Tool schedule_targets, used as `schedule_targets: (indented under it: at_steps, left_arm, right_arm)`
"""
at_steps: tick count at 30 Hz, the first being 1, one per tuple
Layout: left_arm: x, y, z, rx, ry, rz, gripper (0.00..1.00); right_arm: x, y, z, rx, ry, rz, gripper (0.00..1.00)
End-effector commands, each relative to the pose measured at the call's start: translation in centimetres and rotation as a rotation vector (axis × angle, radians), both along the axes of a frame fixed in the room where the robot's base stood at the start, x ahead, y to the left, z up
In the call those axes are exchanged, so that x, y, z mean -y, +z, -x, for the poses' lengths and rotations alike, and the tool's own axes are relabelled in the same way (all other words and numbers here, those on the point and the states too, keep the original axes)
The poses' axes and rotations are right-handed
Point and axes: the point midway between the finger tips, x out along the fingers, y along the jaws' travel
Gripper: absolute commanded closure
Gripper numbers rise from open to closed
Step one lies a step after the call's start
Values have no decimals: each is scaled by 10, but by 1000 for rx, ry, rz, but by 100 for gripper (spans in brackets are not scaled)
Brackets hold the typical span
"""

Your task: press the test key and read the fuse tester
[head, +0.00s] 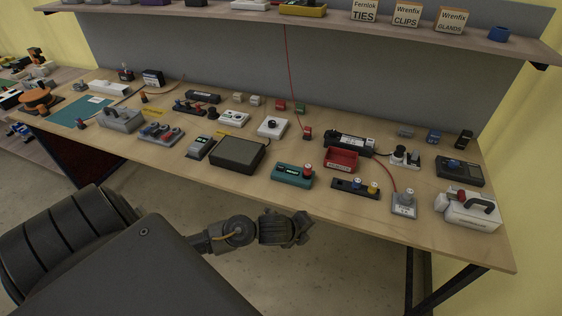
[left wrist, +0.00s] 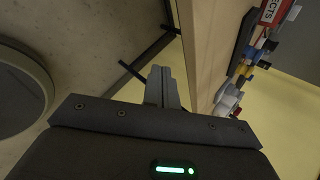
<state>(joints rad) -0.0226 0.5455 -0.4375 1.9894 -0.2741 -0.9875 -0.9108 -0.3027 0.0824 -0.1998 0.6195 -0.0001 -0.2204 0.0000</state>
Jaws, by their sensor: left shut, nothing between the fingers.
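A teal box (head: 292,176) with a small dark display window and a red round key (head: 307,170) stands near the table's front edge in the head view. It looks like the fuse tester; its display is too small to read. My left gripper (head: 302,228) is in front of and below the table edge, apart from the box. In the left wrist view its two fingers (left wrist: 162,88) are together with nothing between them. My right gripper is not in either view.
The table edge (left wrist: 203,60) runs beside my left fingers in the left wrist view. A dark lightbox panel (head: 238,153) stands left of the teal box. A red bin (head: 341,160) and a black strip with knobs (head: 355,188) stand to its right.

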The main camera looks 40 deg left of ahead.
Motion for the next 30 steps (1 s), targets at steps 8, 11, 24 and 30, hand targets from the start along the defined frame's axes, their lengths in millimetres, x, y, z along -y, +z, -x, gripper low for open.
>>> schedule_targets:
  at_steps: [8, 11, 24, 30]
  left_arm:
    - [-47, 101, -70, 272, -763, -733, 100]
    - [-90, 118, -93, 299, -1017, -1009, 100]
    - [-211, 170, -115, 243, -1510, -1513, 100]
    - [-213, 171, -115, 242, -1523, -1522, 100]
  right_arm:
    - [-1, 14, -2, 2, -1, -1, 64]
    - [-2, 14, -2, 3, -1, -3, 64]
    - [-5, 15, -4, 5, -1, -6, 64]
    - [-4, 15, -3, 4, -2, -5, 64]
